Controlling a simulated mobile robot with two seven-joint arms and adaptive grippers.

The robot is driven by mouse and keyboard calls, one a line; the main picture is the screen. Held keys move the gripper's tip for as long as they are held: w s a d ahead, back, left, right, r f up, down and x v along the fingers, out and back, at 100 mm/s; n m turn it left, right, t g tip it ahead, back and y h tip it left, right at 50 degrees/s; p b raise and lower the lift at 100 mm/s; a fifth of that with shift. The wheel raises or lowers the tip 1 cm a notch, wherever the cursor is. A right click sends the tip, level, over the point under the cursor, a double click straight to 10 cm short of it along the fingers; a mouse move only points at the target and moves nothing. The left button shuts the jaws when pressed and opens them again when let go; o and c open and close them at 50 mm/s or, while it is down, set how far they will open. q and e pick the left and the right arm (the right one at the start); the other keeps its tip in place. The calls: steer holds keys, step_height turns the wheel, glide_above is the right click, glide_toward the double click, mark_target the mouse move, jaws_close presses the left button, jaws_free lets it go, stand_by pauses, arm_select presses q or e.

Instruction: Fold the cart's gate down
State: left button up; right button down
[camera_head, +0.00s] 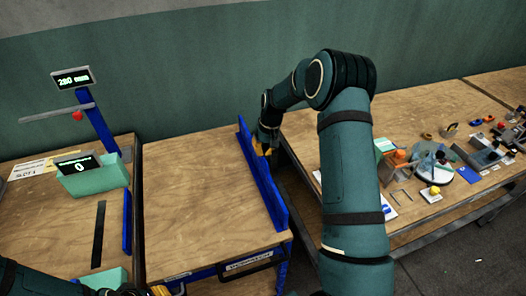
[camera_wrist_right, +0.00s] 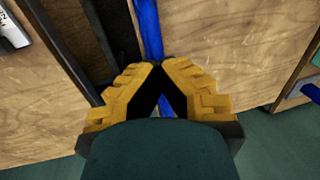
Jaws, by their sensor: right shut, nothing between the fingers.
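The cart (camera_head: 200,205) has a bare wooden top and a blue frame. Its blue gate (camera_head: 262,183) stands upright along the right side of the top. My right gripper (camera_head: 263,147) is at the far half of the gate, on its right side near the upper edge. In the right wrist view the yellow fingers (camera_wrist_right: 159,70) are shut and empty, with their tips close to the blue gate (camera_wrist_right: 149,30). I cannot tell whether they touch it. My left gripper (camera_head: 140,290) shows only partly at the bottom edge, and its jaws are unclear.
A bench with a green device (camera_head: 92,178) and displays stands left of the cart. A table with several small parts, including a round disc (camera_head: 433,167), stands right of it beyond a narrow gap. A green wall (camera_head: 190,70) runs behind. The cart top is clear.

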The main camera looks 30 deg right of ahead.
mark_target(224, 190)
steer(key=shift+a+f, duration=0.2)
